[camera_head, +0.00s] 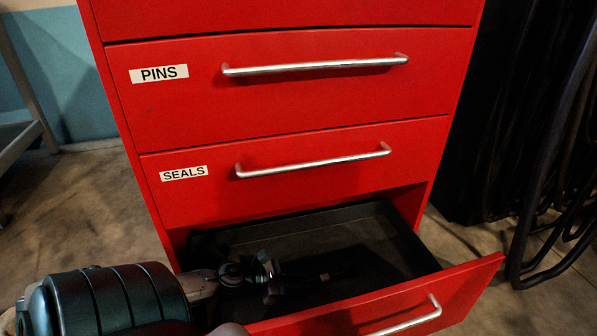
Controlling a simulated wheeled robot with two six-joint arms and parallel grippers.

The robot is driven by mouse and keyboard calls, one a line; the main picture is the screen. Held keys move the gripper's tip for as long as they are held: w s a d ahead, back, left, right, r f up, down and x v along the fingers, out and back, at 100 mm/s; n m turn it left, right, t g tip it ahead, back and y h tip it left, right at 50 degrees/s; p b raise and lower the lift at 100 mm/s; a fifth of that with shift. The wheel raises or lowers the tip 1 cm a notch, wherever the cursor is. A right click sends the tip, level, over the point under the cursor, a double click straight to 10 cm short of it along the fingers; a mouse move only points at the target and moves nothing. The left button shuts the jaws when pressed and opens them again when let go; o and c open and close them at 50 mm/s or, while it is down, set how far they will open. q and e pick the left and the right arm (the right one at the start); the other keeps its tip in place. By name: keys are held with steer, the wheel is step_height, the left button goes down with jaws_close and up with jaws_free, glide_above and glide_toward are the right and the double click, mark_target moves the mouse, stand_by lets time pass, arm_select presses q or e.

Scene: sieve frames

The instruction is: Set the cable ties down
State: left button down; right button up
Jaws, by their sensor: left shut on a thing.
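My left gripper (274,281) reaches in from the lower left over the open bottom drawer (478,275) of a red cabinet. It is shut on the cable ties (324,277), a thin dark bundle with a small tan band. The bundle points to the right from the fingers and is hard to make out against the dark drawer inside. I cannot tell whether it touches the drawer floor. My right gripper is not in view.
The drawer looks otherwise empty. Above it are two shut drawers, one labelled SEALS (184,173) and one labelled PINS (159,74), with metal bar handles. Dark hoses or cables (545,190) hang at the right. Bare floor lies left of the cabinet.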

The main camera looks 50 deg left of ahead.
arm_select(q)
steer(key=c, duration=1.3)
jaws_free()
steer(key=shift+f, duration=0.1)
